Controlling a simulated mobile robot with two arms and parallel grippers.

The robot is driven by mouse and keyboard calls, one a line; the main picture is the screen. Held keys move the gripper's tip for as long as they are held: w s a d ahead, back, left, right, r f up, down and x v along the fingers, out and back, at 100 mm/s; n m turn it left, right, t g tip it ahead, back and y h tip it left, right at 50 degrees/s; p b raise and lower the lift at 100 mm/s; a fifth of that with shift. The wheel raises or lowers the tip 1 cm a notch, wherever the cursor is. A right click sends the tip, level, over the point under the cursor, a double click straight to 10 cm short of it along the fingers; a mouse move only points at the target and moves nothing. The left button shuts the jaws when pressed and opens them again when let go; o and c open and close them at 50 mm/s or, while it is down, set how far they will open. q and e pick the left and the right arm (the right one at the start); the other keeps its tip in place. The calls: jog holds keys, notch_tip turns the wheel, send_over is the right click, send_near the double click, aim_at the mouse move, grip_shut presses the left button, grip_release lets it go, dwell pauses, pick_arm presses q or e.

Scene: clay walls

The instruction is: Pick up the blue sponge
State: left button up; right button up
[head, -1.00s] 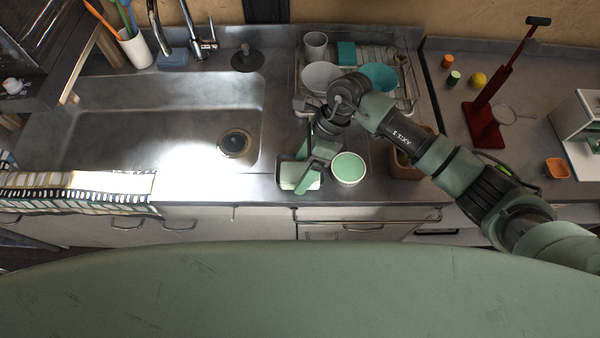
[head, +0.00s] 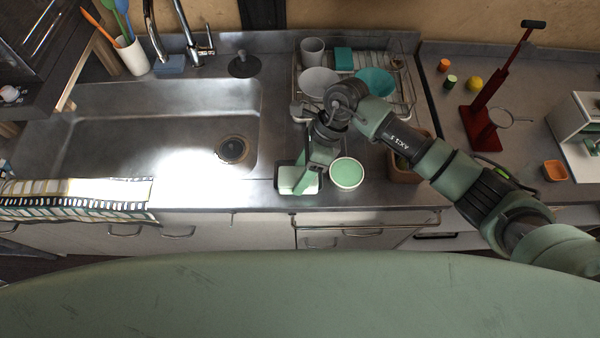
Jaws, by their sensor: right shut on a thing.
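A dull blue block that looks like the blue sponge (head: 170,66) lies on the ledge behind the sink, beside the faucet. My right gripper (head: 306,176) is far from it, low over the counter's front edge. It is shut on a pale green and white block (head: 289,178) in or over a dark shallow holder. The fingers partly hide this block, so I cannot tell whether it is lifted. My left gripper is not in view.
A round pale green tub (head: 347,173) stands just right of my gripper. A dish rack (head: 407,98) with bowls, a cup and a teal block is behind. The sink basin (head: 150,125) at left is mostly empty. A red stand (head: 476,122) is at right.

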jog(key=shift+s+r+t+b, duration=0.75)
jog(key=shift+r+t+b, duration=0.4)
jog(key=shift+r, duration=9.2)
notch_tip(320, 180, down, 19)
jog(key=p, duration=0.3)
jog(key=shift+w+p, duration=0.1)
jog(key=shift+p, duration=0.3)
jog(key=shift+f+n, duration=0.1)
jog(key=shift+n, duration=0.2)
jog(key=shift+f+b, duration=0.65)
jog(key=shift+b, duration=0.1)
jog(key=o, duration=1.3)
jog(key=shift+r, duration=0.2)
